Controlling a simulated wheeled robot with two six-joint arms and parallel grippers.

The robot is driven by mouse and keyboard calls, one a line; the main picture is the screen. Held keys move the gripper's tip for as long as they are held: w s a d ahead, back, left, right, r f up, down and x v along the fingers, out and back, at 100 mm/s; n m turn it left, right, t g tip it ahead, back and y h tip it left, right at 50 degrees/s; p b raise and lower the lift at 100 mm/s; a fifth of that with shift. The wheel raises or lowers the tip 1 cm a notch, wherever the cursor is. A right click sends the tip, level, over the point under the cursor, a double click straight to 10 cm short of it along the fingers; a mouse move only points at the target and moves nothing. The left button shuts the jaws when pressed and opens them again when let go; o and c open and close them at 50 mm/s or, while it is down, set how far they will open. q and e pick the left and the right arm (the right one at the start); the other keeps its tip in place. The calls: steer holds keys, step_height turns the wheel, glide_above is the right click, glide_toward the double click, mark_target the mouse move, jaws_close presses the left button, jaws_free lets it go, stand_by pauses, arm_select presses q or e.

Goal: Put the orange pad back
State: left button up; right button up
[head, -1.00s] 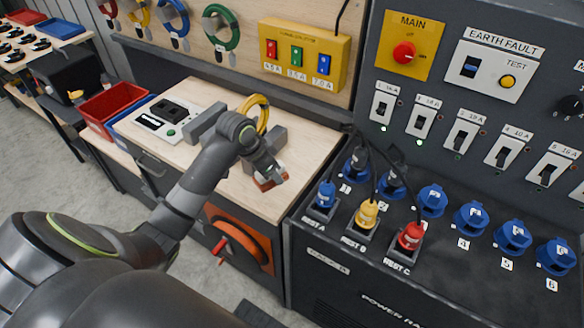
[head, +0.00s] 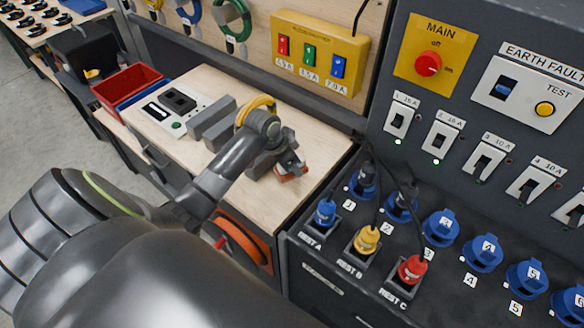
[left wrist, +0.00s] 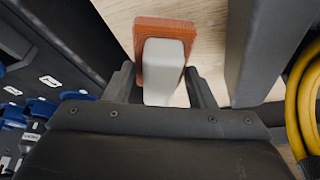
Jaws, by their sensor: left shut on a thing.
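The orange pad (head: 292,173), with a pale grey-white grip block on it, shows at my left gripper (head: 286,162) over the right part of the wooden bench. In the left wrist view the pad (left wrist: 178,28) lies between the fingertips of the left gripper (left wrist: 162,88), which is shut on its pale block. I cannot tell whether the pad touches the bench top or hangs just above it. My right gripper is not in view.
Dark grey blocks (head: 212,118) and a yellow cable coil (head: 258,103) stand beside the arm on the bench (head: 235,190). A red bin (head: 125,88) is at left. The socket panel with plugs (head: 440,228) is right of the bench. Bare wood lies around the pad.

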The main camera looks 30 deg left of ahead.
arm_select(q)
steer(key=f, duration=0.3)
steer(key=shift+w+f+p, duration=0.25)
steer(key=shift+f+p, duration=0.05)
steer(key=shift+f, duration=0.4)
steer(key=o, duration=0.9)
steer(key=shift+o, duration=0.2)
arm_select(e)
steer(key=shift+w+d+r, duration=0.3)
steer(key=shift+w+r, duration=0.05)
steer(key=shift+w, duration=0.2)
arm_select(q)
steer(key=b+v, duration=0.1)
steer(key=v, duration=1.1)
steer(key=shift+r, duration=0.2)
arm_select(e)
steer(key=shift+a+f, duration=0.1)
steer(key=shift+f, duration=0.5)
arm_select(q)
steer(key=shift+s+f, duration=0.1)
steer(key=shift+f, duration=0.05)
